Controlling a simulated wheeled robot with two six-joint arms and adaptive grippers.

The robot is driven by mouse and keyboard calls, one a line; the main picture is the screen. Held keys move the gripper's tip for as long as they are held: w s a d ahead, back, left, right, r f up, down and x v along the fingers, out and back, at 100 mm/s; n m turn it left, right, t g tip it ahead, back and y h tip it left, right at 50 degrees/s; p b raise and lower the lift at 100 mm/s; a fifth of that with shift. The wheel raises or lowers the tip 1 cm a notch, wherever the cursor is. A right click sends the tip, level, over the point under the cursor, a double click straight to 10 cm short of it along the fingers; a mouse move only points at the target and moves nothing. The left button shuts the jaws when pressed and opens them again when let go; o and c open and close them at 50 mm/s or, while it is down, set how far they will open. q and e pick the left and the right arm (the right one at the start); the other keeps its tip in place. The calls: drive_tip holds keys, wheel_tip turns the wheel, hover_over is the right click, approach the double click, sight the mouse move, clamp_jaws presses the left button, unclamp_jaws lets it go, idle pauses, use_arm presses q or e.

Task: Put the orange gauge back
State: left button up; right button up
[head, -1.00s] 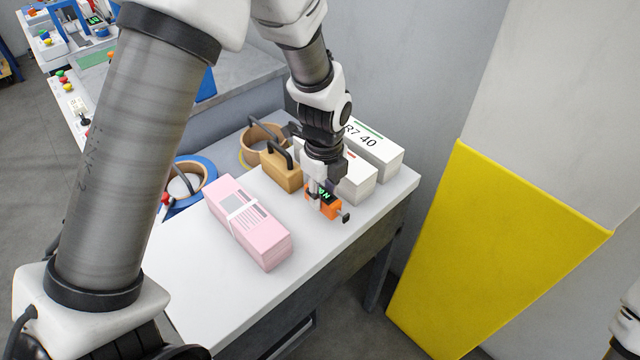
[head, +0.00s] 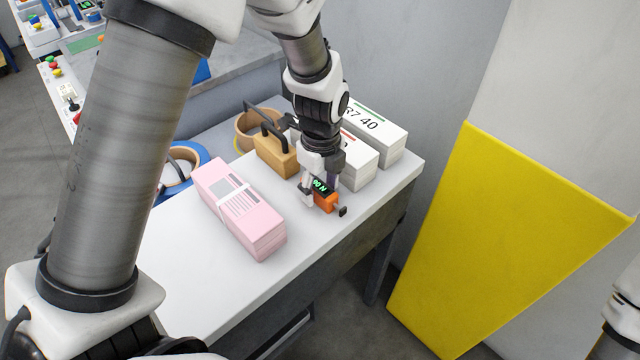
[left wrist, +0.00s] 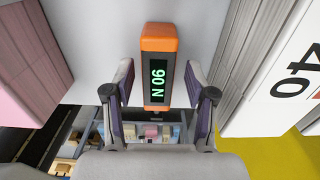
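The orange gauge (head: 326,203), with a green lit display and a dark knob-like end, rests on the white tabletop (head: 175,270) near its right edge. In the left wrist view the gauge (left wrist: 160,35) lies between my fingers, its display facing up. My left gripper (head: 318,190) is over the gauge from above. In the left wrist view the left gripper (left wrist: 158,90) is open, with a visible gap on each side of the gauge. My right gripper is out of view.
A strapped pink paper stack (head: 240,208) lies left of the gauge. A tan block with a black handle (head: 275,158) and white labelled stacks (head: 358,160) stand close behind. Tape rolls (head: 180,168) sit at the back left. A yellow panel (head: 500,240) is at right.

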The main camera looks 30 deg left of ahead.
sight(320, 186)
use_arm(q)
drive_tip(key=shift+r, duration=0.15)
wheel_tip(320, 186, up, 12)
drive_tip(key=shift+p, duration=0.3)
